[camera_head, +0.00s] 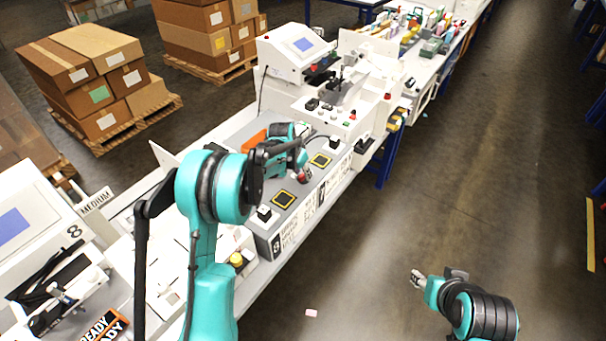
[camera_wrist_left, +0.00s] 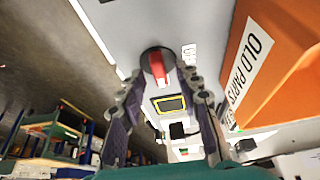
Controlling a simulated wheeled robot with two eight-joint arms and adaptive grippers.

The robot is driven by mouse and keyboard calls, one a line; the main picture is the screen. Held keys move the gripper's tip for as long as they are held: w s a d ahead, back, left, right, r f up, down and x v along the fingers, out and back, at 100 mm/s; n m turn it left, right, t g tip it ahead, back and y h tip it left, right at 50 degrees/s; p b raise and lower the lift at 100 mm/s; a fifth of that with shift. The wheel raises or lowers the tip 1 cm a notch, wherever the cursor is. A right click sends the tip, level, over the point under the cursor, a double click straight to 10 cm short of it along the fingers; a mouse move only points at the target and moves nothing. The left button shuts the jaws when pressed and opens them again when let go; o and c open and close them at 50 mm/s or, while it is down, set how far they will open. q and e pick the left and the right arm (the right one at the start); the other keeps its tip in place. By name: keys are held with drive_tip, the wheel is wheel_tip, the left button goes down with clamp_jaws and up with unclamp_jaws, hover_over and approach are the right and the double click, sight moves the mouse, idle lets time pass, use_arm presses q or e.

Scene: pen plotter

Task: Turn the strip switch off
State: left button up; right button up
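The strip switch looks like a red handle on a dark round base (camera_wrist_left: 157,66), set in a pale grey panel. In the head view the red switch (camera_head: 304,177) shows at the edge of the grey strip (camera_head: 270,223). My left gripper (camera_wrist_left: 161,76) has its two fingers apart, one on each side of the red handle, with gaps visible. In the head view my left gripper (camera_head: 302,166) is partly hidden by its own wrist. My right gripper (camera_head: 418,279) is over open floor, far from the strip; its finger gap is too small to judge.
An orange bin labelled OLD PARTS (camera_wrist_left: 270,60) stands close beside my left gripper. Yellow-framed black squares (camera_head: 284,199) lie on the strip. A white machine (camera_head: 300,50) stands beyond it. The floor to the right is mostly clear.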

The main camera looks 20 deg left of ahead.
use_arm(q)
drive_tip(key=shift+f, duration=0.25)
clamp_jaws()
